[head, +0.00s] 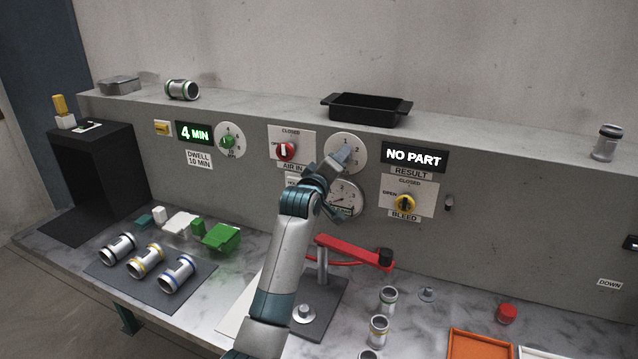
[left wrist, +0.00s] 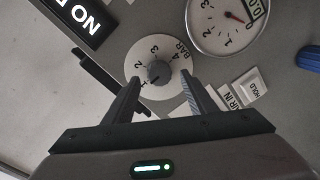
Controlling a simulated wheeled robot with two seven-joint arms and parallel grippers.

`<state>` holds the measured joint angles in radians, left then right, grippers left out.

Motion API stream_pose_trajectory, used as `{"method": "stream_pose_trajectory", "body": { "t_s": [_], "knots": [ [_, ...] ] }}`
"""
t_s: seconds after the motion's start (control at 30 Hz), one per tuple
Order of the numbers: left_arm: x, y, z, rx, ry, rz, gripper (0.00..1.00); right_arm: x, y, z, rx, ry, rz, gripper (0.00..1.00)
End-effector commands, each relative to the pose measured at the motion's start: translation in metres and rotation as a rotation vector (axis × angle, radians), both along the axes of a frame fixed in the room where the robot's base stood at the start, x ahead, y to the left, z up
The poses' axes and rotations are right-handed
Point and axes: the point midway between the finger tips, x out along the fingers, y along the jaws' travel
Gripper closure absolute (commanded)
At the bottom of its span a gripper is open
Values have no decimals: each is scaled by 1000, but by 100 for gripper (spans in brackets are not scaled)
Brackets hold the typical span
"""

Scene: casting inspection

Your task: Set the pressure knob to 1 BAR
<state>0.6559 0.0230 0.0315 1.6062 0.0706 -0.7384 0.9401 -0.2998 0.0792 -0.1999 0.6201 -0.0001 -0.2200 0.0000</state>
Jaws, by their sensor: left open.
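The pressure knob (left wrist: 158,73) is a small grey knob at the centre of a white round dial (left wrist: 180,64) marked 1 to 4 and BAR. A small mark on the knob seems to face the 1 side, but its exact setting is too small to read. In the head view the dial (head: 359,142) is partly covered by my left gripper (head: 341,157). My left gripper (left wrist: 164,84) is open in the left wrist view, its fingers either side of the knob's near side, with gaps and nothing held. My right gripper is not seen.
A pressure gauge (head: 346,212) sits below the dial. The AIR IN knob (head: 285,151) is to the left, the NO PART display (head: 416,157) and BLEED knob (head: 404,203) to the right. A black tray (head: 366,111) stands on the ledge above. A red-handled clamp (head: 350,250) stands below.

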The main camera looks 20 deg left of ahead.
Motion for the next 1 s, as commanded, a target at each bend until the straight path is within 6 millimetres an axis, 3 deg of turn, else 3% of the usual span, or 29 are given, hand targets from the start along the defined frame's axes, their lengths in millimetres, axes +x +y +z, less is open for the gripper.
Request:
{"method": "stream_pose_trajectory", "body": {
  "t_s": [0.27, 0.8, 1.0],
  "knots": [
    [-34, 0, -1, -1, -1, 0, 49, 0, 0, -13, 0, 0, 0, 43],
    [-127, 2, 4, -1, -4, 0, 49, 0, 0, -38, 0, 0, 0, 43],
    [-153, 2, 6, -1, -2, 1, 49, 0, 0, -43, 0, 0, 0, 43]
  ]
}}
